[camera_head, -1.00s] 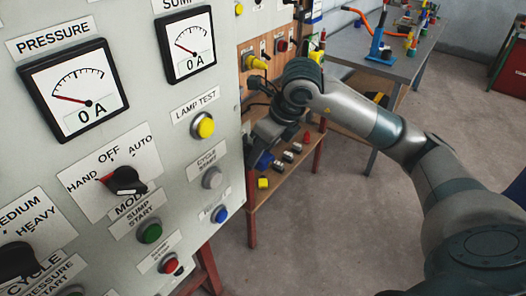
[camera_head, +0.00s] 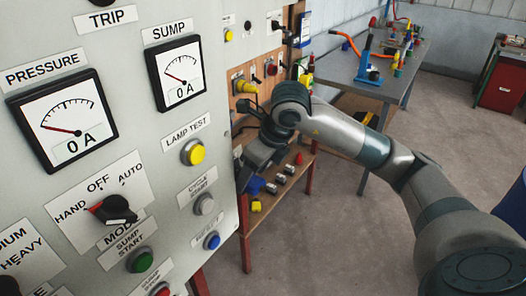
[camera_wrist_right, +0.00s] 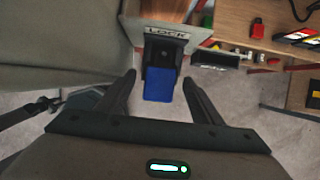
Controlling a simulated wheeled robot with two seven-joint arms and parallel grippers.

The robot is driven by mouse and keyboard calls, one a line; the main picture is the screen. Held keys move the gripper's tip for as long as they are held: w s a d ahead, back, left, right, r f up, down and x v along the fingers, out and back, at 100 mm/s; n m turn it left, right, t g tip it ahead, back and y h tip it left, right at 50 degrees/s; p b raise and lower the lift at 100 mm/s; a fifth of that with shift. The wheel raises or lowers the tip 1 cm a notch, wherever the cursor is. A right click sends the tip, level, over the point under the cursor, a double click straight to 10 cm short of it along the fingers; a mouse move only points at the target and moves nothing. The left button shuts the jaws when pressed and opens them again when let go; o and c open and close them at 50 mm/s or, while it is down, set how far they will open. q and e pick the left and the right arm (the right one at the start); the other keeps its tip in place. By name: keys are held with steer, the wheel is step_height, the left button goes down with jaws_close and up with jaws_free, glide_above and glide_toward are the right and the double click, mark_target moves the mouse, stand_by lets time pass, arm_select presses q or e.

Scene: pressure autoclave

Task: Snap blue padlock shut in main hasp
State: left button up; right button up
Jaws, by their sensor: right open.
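The blue padlock (camera_wrist_right: 159,86) shows in the right wrist view, at a black hasp (camera_wrist_right: 160,52) below a plate marked LOCK (camera_wrist_right: 167,32). Its body is toward my gripper. Whether its shackle is closed cannot be seen. My right gripper (camera_wrist_right: 159,80) is open, with one finger on each side of the padlock and visible gaps between. In the head view my right arm reaches to the panel's right edge, and its fingers cannot be made out. A blue patch (camera_head: 256,185) shows below the wrist there; I cannot tell whether it is this padlock. My left gripper is not in view.
The grey control panel (camera_head: 150,120) with gauges and buttons fills the left. Behind it, a wooden shelf (camera_head: 268,215) holds small padlocks, including a yellow one (camera_head: 256,206) and a red one (camera_head: 299,158). A grey workbench (camera_head: 385,85) stands beyond.

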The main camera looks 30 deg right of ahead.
arm_select(q)
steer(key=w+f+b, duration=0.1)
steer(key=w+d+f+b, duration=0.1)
steer(key=b, duration=0.1)
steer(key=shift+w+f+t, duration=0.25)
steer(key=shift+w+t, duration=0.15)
arm_select(e)
steer(key=v, duration=1.7)
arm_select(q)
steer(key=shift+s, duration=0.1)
arm_select(e)
steer(key=shift+w, duration=0.15)
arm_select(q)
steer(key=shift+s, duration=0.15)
arm_select(e)
steer(key=shift+a+f, duration=0.1)
steer(key=shift+f, duration=0.05)
